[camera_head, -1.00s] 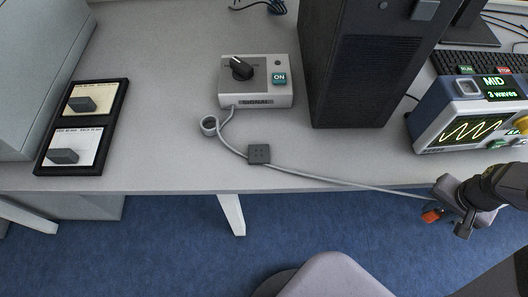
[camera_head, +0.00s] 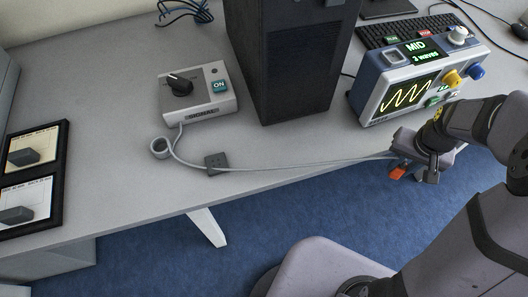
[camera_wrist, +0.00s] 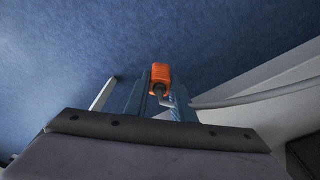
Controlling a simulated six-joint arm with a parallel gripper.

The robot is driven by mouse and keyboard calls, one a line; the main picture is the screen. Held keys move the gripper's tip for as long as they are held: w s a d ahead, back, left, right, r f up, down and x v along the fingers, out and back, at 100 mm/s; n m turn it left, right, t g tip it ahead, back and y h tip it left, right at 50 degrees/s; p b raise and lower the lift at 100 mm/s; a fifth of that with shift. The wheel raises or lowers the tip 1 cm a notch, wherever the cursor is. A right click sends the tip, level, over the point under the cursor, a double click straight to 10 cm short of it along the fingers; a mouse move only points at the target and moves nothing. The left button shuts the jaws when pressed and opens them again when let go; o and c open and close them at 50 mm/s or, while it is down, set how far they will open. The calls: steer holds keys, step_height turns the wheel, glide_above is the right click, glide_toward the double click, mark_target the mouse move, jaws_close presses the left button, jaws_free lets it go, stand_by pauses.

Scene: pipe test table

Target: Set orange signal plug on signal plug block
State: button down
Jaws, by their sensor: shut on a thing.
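The orange signal plug (camera_head: 398,172) is held in my gripper (camera_head: 408,165), which is shut on it just off the table's front edge at the right. In the wrist view the plug (camera_wrist: 160,73) shows between the fingers, with blue floor behind it. A grey cable runs left from the plug along the table's front edge. The small dark square block with holes (camera_head: 216,163), likely the signal plug block, lies on the table near the front edge, well left of my gripper. The cable passes at this block and curls up to the signal box.
The signal box (camera_head: 200,95) with a black knob and ON button stands behind the block. A black computer tower (camera_head: 285,75) and an oscilloscope (camera_head: 405,85) stand to the right.

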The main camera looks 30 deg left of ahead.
steer(key=shift+n, duration=0.4)
steer(key=r, duration=0.3)
steer(key=a+r+p, duration=0.1)
steer(key=r, duration=0.2)
steer(key=r+p, duration=0.1)
steer(key=r, duration=0.2)
steer(key=shift+w+a+r, duration=0.1)
steer(key=shift+a+r, duration=0.05)
steer(key=shift+r, duration=0.1)
steer(key=s+a+r+n+y+p, duration=0.1)
steer(key=s+a+r+n+p, duration=0.15)
steer(key=a, duration=0.75)
steer(key=s+a+r+n+p, duration=0.1)
steer(key=a+r+n+p, duration=0.2)
steer(key=a, duration=0.6)
steer(key=s+a+r+n+g+p, duration=0.1)
steer(key=s+a+r+n+p, duration=0.25)
steer(key=s+a, duration=0.65)
steer(key=s+a+r+n+p, duration=0.25)
steer(key=s+a+p, duration=0.25)
steer(key=s+a, duration=0.55)
steer(key=shift+n+y, duration=0.3)
steer(key=shift+n, duration=0.15)
steer(key=shift+w+a+f, duration=0.1)
steer(key=shift+w+f, duration=0.1)
steer(key=shift+f, duration=2.55)
steer(key=shift+w+f, duration=0.15)
steer(key=shift+f, duration=2.6)
steer(key=shift+f, duration=0.15)
